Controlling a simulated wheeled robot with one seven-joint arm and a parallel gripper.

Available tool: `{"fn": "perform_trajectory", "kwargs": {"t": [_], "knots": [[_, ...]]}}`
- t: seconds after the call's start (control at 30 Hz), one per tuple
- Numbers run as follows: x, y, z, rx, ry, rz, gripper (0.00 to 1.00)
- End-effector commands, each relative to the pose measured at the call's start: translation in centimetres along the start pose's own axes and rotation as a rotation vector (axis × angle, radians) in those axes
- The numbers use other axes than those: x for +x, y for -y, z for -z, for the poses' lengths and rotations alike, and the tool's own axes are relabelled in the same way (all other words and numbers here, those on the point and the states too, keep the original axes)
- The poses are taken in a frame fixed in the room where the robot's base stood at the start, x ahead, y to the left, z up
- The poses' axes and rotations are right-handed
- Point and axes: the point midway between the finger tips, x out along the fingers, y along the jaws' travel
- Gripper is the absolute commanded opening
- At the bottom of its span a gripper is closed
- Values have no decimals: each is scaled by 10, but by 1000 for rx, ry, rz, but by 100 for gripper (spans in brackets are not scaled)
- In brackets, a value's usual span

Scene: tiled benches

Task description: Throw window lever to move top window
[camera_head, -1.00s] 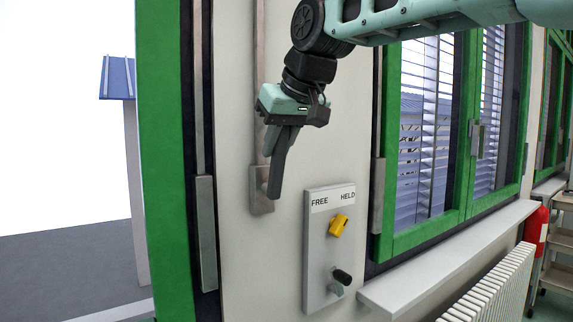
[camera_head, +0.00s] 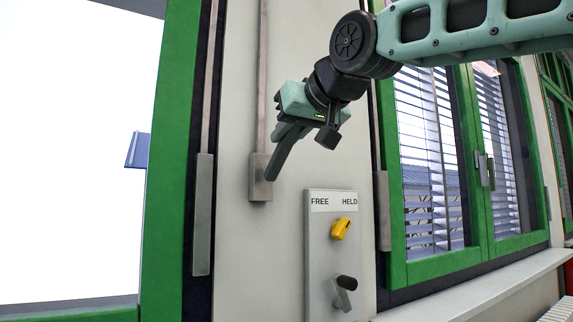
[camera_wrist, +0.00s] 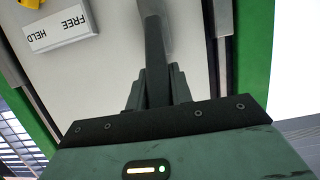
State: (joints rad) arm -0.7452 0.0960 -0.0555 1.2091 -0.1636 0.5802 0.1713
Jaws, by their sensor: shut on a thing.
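The window lever (camera_head: 283,155) is a dark bar that rises at a slant to the right from a grey metal mount (camera_head: 260,187) on the wall in the head view. A long rod (camera_head: 262,80) runs up the wall from this mount. My gripper (camera_head: 287,128) is at the upper end of the lever, with its fingers shut around it. In the wrist view the lever (camera_wrist: 154,45) passes between the two fingers (camera_wrist: 157,88) toward the mount. The top window that it works is not clearly in view.
Green-framed windows (camera_head: 398,272) stand on both sides. A sill (camera_head: 480,290) juts out at the lower right.

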Motion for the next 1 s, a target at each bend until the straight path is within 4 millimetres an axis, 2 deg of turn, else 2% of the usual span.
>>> {"fn": "perform_trajectory", "kwargs": {"t": [0.03,0.43,1.0], "knots": [[1,0,-14,1,-32,0,0],[-6,0,-34,0,-256,0,0],[-11,0,-45,0,-442,0,0]]}}
